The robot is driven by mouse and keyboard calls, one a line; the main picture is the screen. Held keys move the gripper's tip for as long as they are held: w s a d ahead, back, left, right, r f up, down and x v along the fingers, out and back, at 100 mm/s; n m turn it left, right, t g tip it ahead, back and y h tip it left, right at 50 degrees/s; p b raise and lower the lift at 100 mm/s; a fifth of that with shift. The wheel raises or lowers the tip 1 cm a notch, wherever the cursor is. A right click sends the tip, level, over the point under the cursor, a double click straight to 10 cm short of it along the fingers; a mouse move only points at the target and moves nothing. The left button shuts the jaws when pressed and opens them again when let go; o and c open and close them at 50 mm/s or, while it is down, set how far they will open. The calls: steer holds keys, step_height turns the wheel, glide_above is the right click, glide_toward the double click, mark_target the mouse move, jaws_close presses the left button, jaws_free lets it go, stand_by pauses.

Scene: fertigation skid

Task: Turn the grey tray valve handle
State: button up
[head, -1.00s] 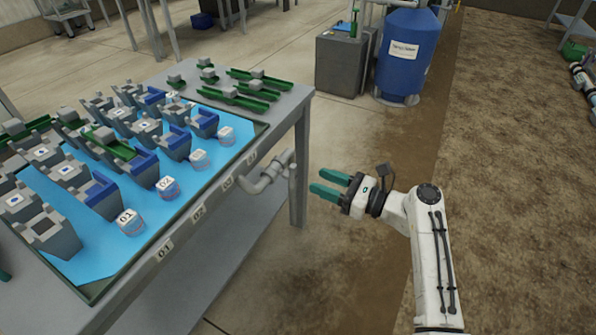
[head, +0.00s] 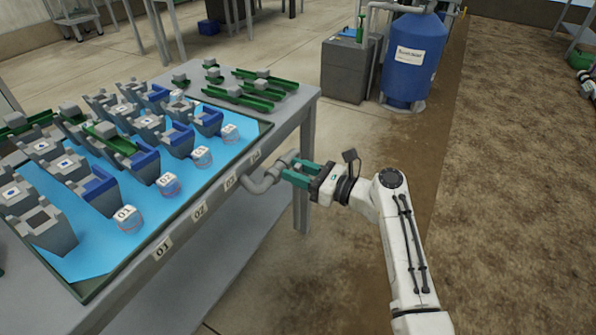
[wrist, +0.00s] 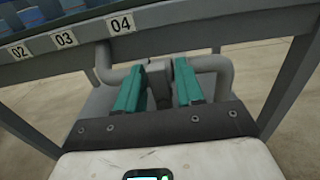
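The grey valve pipe (head: 262,181) comes out under the front edge of the tray table, near the right-hand label plates. My gripper (head: 287,169) is at the outer end of this valve, its teal fingers pointing at it. In the wrist view my gripper (wrist: 159,68) is open, one finger on each side of the grey valve handle (wrist: 159,82). A gap shows between the fingers, and I cannot tell whether either one touches the handle. The handle is mostly hidden by the fingers in the head view.
The grey table (head: 305,103) carries a blue-lined tray (head: 85,252) with several blocks and numbered cups. A table leg (head: 302,190) stands close to my gripper. A blue tank (head: 407,60) and grey box (head: 347,72) stand behind.

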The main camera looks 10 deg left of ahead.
jaws_close()
stand_by(0.3)
steer(key=n, duration=0.3)
steer(key=shift+s+a+f+n, duration=0.1)
steer(key=shift+s+f+n, duration=0.05)
steer(key=shift+s+n, duration=0.25)
steer(key=shift+s+a+f+n+b, duration=0.1)
steer(key=shift+s+f+n+b, duration=0.15)
steer(key=shift+n+b, duration=1.5)
steer(key=shift+s+a+f+n+b, duration=0.1)
steer(key=shift+f+n+b, duration=0.5)
steer(key=shift+n, duration=2.2)
steer(key=shift+s+f+n+b, duration=0.1)
steer(key=shift+s+n+b, duration=0.1)
steer(key=shift+n+b, duration=1.65)
steer(key=shift+n+p, duration=0.4)
steer(key=shift+n, duration=0.1)
